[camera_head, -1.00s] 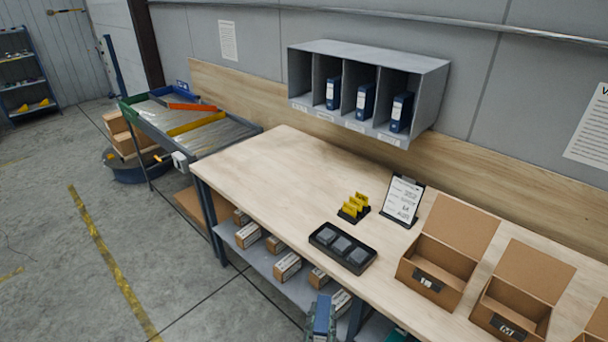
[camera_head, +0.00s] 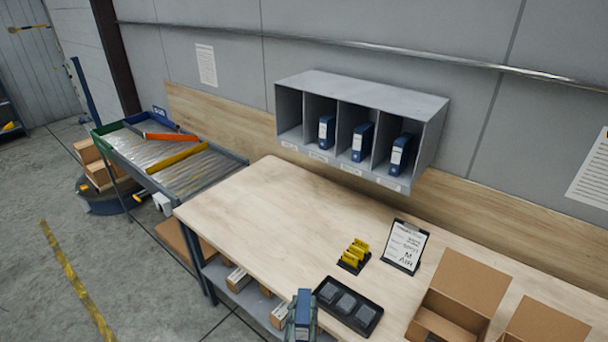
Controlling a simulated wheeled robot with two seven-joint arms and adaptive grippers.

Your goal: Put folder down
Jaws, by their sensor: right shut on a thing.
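My right gripper (camera_head: 302,325) is at the bottom of the head view, in front of the table's near edge. It is shut on a blue folder (camera_head: 304,301), which I see end-on and roughly upright. The lower part of the folder and most of the gripper are cut off by the frame. A grey wall rack (camera_head: 362,95) hangs above the table. Its leftmost compartment is empty, and blue folders (camera_head: 326,132) (camera_head: 361,142) (camera_head: 400,155) stand in the other three. My left gripper is out of view.
The wooden table (camera_head: 270,215) is clear on its left and middle. A black tray (camera_head: 347,306), a yellow card holder (camera_head: 355,255), a clipboard stand (camera_head: 405,247) and open cardboard boxes (camera_head: 465,290) stand to the right. A roller rack (camera_head: 175,160) stands left of the table.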

